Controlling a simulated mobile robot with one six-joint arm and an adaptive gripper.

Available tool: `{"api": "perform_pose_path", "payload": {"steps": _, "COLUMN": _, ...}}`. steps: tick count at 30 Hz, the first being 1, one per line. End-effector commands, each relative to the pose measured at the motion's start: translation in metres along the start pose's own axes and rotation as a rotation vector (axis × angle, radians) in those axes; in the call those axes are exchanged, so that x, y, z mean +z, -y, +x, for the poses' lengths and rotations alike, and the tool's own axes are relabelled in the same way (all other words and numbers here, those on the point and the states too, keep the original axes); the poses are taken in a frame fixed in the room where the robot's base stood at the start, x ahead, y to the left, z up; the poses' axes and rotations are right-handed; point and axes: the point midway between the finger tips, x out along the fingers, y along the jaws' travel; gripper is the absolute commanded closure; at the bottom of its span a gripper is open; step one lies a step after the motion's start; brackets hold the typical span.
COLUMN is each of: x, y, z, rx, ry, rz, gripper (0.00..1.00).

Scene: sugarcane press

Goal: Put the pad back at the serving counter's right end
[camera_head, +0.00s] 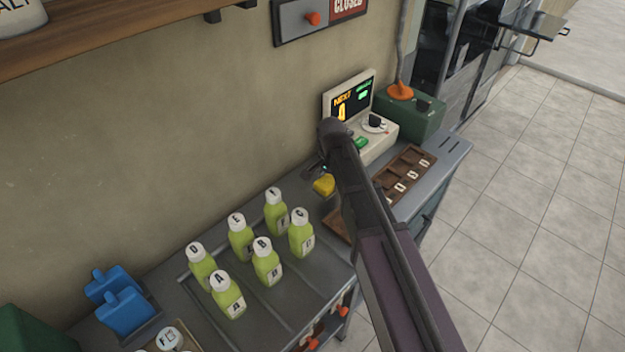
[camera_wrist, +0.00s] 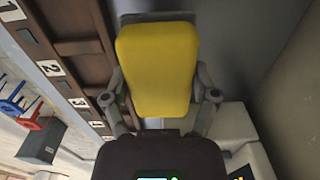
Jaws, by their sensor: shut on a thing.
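The yellow pad (camera_head: 324,185) is in my gripper (camera_head: 324,174) in the head view, partly hidden by my arm. In the wrist view the pad (camera_wrist: 158,62) fills the upper middle, with one finger of my gripper (camera_wrist: 160,95) on each side of it. The grey counter (camera_head: 452,152) runs away to its right end, beyond the brown numbered rack (camera_head: 412,170). The pad is over the counter between the bottles and the register. I cannot tell whether it touches the surface.
Several green lettered bottles (camera_head: 266,262) stand left of my gripper. The register (camera_head: 382,142) with a lit screen is just behind it, and a green box (camera_head: 425,118) stands beside that. Blue items (camera_head: 122,305) stand at the lower left. Tiled floor lies right of the counter.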

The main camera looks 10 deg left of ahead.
Motion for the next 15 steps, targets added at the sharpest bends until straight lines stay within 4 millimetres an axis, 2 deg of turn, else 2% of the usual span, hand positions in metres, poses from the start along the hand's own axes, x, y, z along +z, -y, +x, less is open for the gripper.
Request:
{"api": "perform_pose_path", "payload": {"steps": 1, "x": -0.003, "y": 0.014, "z": 0.002, "rx": 0.000, "ry": 0.000, "rz": -0.002, "gripper": 0.62}}
{"api": "perform_pose_path", "payload": {"steps": 6, "x": -0.007, "y": 0.038, "z": 0.004, "rx": 0.000, "ry": 0.000, "rz": -0.001, "gripper": 0.62}}
{"api": "perform_pose_path", "payload": {"steps": 10, "x": -0.008, "y": 0.047, "z": 0.004, "rx": 0.000, "ry": 0.000, "rz": 0.000, "gripper": 0.62}}
{"api": "perform_pose_path", "payload": {"steps": 15, "x": -0.007, "y": 0.048, "z": 0.004, "rx": 0.000, "ry": 0.000, "rz": 0.001, "gripper": 0.62}}
